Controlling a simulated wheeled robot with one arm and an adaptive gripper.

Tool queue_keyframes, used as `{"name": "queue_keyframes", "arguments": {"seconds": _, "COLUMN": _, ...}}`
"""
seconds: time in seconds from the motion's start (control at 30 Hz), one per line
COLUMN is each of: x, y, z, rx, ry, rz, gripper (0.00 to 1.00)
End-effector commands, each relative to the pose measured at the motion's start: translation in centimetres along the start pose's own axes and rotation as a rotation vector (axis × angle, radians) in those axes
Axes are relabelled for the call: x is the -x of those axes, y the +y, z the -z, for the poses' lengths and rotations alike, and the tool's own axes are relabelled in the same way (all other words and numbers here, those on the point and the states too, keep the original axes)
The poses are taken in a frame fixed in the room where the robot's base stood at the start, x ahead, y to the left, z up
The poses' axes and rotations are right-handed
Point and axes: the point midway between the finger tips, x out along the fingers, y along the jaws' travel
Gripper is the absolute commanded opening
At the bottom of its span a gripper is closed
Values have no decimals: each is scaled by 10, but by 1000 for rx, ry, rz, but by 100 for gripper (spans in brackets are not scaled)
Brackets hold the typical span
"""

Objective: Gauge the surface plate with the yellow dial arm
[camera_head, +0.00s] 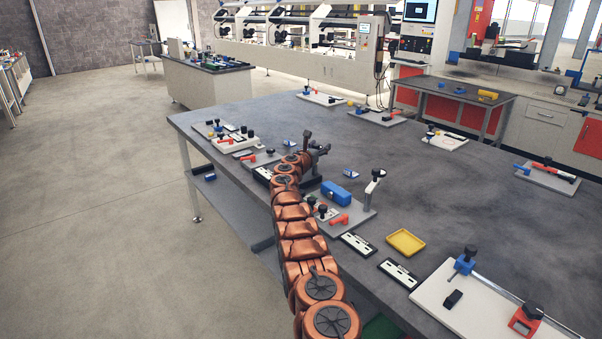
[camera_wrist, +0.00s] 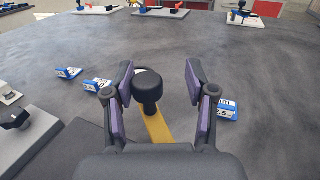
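The yellow dial arm (camera_wrist: 157,129) shows in the wrist view as a flat yellow bar under a black round knob (camera_wrist: 147,88). My gripper (camera_wrist: 168,88) is open, with its purple-padded fingers on either side of the knob. The knob is nearer the left finger, and a wide gap shows on its right. My palm hides the near end of the yellow bar. In the head view my gripper (camera_head: 317,149) is over the left part of the grey table, and I cannot make out the dial arm there. I cannot tell which surface is the surface plate.
A grey plate with a blue block (camera_head: 335,192) and a yellow tray (camera_head: 405,242) are close to my arm. The table's middle (camera_head: 440,190) is clear.

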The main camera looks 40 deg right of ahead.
Motion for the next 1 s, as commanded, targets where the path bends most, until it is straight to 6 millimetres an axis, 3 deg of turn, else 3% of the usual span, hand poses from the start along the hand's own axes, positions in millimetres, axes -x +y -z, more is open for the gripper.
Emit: {"name": "queue_keyframes", "arguments": {"seconds": 1.0, "x": 16, "y": 3, "z": 0, "rx": 5, "ry": -9, "rz": 9, "gripper": 56}}
